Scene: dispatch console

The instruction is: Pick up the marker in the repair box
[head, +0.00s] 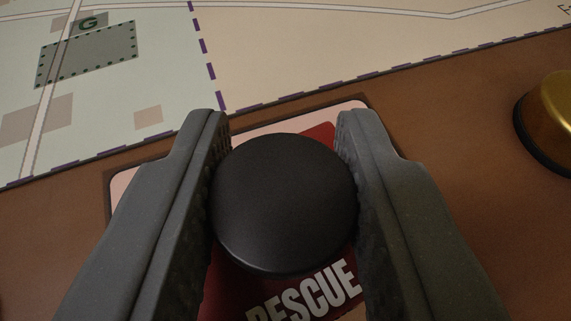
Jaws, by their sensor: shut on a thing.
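The marker is a round black-topped piece (284,203) in the middle of the head view. My gripper (282,150) is shut on it, with one dark grey finger against its left side and the other against its right. Beneath it is a red and pale panel (318,282) lettered "RESCUE", partly hidden by the marker and my fingers. I cannot tell whether the marker touches the panel or is held above it. I see no label reading "repair" in this view. The marker's lower body is hidden below its top.
A brown console surface (455,110) surrounds the panel. A map (330,60) with roads and purple dashed borders lies beyond it. A brass-coloured round object with a dark base (553,120) stands at the right edge. The brown surface between it and my gripper is clear.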

